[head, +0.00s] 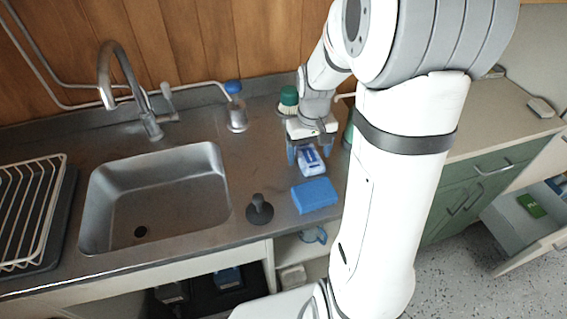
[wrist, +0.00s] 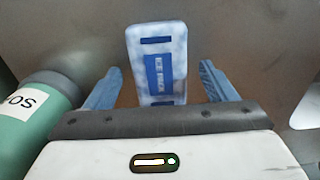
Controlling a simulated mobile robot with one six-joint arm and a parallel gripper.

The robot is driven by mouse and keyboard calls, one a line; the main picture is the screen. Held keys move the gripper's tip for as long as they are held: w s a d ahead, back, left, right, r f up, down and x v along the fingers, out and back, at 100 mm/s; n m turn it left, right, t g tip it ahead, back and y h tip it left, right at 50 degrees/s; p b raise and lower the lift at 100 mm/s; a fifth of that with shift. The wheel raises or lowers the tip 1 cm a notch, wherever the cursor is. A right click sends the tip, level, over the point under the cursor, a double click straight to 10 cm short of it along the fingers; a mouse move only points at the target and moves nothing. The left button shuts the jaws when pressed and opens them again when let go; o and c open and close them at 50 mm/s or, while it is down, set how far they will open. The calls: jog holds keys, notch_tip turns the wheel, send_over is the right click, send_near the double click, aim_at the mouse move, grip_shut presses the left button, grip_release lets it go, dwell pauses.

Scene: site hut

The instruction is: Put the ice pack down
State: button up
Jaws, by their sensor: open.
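The ice pack (wrist: 160,62) is a white and pale blue block with a dark blue label. It lies on the steel counter beside the sink, and the head view also shows it (head: 311,161). My gripper (wrist: 160,88) is above the near part of it, with one blue finger on each side. The fingers are open, and gaps show between them and the pack in the wrist view. In the head view, the gripper (head: 308,153) stands over the counter's back right part. The pack's near end is hidden by the gripper body in the wrist view.
A blue sponge (head: 314,195) and a black plug (head: 259,209) lie in front of the pack. A green bottle (wrist: 38,118) stands close left of my gripper in the wrist view. A green-topped brush (head: 289,99) is behind. The sink (head: 155,195) is left.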

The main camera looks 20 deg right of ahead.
jog(key=shift+c, duration=0.2)
jog(key=c, duration=1.2)
